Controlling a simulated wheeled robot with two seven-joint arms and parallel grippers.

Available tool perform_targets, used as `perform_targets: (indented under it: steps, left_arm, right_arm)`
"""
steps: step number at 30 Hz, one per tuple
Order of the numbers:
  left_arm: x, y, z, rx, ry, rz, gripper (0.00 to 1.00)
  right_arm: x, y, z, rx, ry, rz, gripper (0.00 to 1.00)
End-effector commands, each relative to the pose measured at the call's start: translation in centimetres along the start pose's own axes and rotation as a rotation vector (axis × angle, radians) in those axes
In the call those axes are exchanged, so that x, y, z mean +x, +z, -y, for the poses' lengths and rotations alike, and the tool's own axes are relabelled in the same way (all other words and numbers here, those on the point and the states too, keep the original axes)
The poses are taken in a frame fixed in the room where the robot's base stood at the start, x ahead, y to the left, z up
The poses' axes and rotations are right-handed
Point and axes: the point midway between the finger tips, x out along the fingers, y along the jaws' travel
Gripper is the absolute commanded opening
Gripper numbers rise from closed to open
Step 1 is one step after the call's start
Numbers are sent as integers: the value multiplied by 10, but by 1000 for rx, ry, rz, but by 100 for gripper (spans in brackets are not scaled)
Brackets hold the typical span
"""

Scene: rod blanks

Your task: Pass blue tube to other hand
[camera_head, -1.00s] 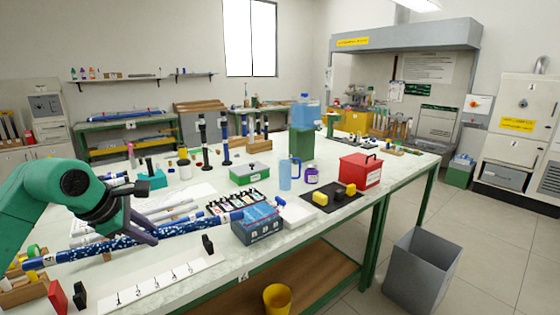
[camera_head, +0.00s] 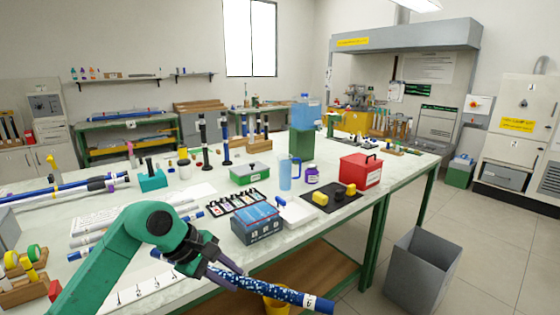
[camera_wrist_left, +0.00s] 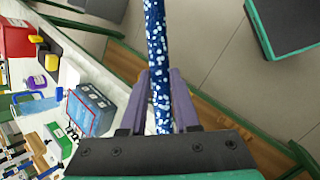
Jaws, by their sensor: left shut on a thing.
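The blue tube (camera_head: 282,290) is dark blue with white speckles and has a blue end with a white band. My left gripper (camera_head: 222,278) is shut on it and holds it beyond the table's front edge, slanting down to the right. In the left wrist view the tube (camera_wrist_left: 156,40) runs up between the two purple-grey fingers (camera_wrist_left: 160,90). Part of the tube is hidden behind the gripper. My right gripper is not in view.
The white table (camera_head: 300,228) carries a blue box (camera_head: 256,225), a light blue cup (camera_head: 285,172), a red case (camera_head: 360,171) and a green box (camera_head: 250,174). A yellow bucket (camera_head: 277,300) is below the tube. A grey bin (camera_head: 420,268) stands on the floor to the right.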

Motion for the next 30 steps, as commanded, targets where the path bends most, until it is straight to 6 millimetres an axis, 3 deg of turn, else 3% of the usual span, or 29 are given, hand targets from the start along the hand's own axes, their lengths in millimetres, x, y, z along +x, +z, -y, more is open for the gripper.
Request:
perform_targets:
  steps: [6, 15, 25, 30]
  left_arm:
    - [44, 7, 56, 312, -137, 171, 0]
    - [84, 22, 128, 712, -300, 376, 0]
    - [102, 36, 176, 967, -403, 507, 0]
    - [95, 11, 183, 941, -395, 491, 0]
  right_arm:
    - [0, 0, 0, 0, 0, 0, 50]
    - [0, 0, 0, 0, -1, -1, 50]
    - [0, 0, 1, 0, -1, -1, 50]
    - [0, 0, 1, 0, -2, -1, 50]
